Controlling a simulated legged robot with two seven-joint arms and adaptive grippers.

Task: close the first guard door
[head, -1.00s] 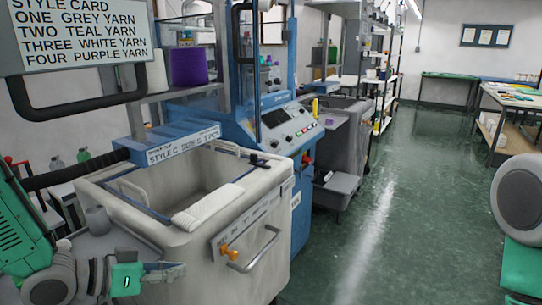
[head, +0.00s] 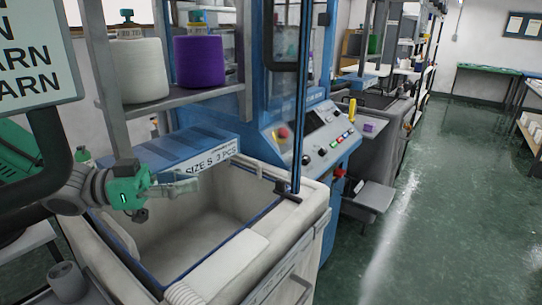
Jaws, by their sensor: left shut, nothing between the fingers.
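The guard door (head: 286,85) of the first knitting machine shows in the head view as a clear panel in a blue frame with a dark handle bar. It stands upright above the near end of the control panel. Its front edge seems to stick out toward me, but I cannot tell its exact angle. My left gripper (head: 190,183) is shut and empty. It appears over the pale bin, in front of the blue carriage box, left of the door and apart from it. My right gripper is not in view.
The pale bin (head: 318,208) stands close in front of the machine. White yarn (head: 139,70) and purple yarn (head: 199,62) stand on a shelf. The style card (head: 30,55) hangs at left. Floor (head: 440,200) is clear at right.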

